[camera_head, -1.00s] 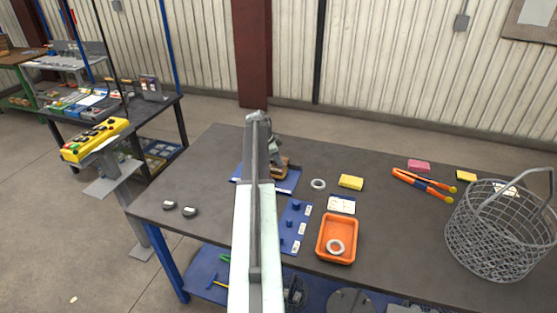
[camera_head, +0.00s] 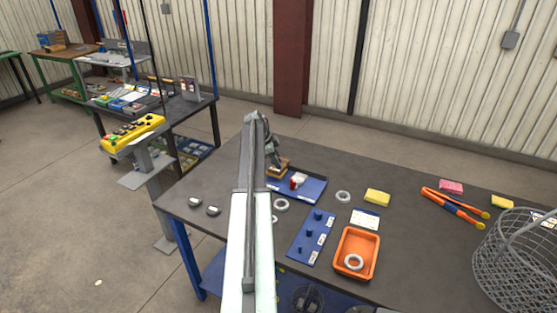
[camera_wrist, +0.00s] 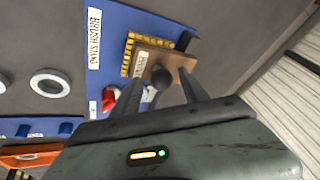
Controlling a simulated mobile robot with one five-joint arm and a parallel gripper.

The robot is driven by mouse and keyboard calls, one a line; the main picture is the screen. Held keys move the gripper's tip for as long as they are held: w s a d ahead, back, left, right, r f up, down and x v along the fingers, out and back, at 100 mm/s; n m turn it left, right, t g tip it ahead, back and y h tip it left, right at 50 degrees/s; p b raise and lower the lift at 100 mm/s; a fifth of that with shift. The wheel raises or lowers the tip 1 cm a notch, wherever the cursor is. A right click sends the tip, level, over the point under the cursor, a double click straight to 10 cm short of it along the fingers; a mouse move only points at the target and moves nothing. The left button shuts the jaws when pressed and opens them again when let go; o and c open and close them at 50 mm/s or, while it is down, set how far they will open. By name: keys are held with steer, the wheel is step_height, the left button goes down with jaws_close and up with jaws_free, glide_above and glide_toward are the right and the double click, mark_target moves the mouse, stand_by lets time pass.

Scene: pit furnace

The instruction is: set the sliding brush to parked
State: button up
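The sliding brush, a wooden block with yellow bristles (camera_wrist: 127,55), sits on a blue base labelled "BRUSH STAND" (camera_wrist: 110,18) in the wrist view. A second small label on the block is partly hidden and I cannot read it. A dark round knob (camera_wrist: 161,77) stands out from the block. My gripper (camera_wrist: 160,88) is open, with its two fingers on either side of the knob and gaps visible. In the head view the brush (camera_head: 279,168) shows at the back edge of the blue stand (camera_head: 312,192), partly behind my arm.
A red and white piece (camera_head: 297,181) sits on the stand. A blue peg board (camera_head: 303,248), an orange tray (camera_head: 345,272) holding a ring, a yellow sponge (camera_head: 377,197), tongs (camera_head: 452,203) and a wire basket (camera_head: 515,265) share the table. Two dark pucks lie at left.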

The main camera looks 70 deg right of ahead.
steer(key=shift+s+d, duration=0.15)
steer(key=shift+s, duration=0.2)
steer(key=shift+r+p, duration=0.4)
steer(key=p+v, duration=0.6)
steer(key=v, duration=0.1)
steer(key=shift+w, duration=0.2)
steer(key=shift+f, duration=0.1)
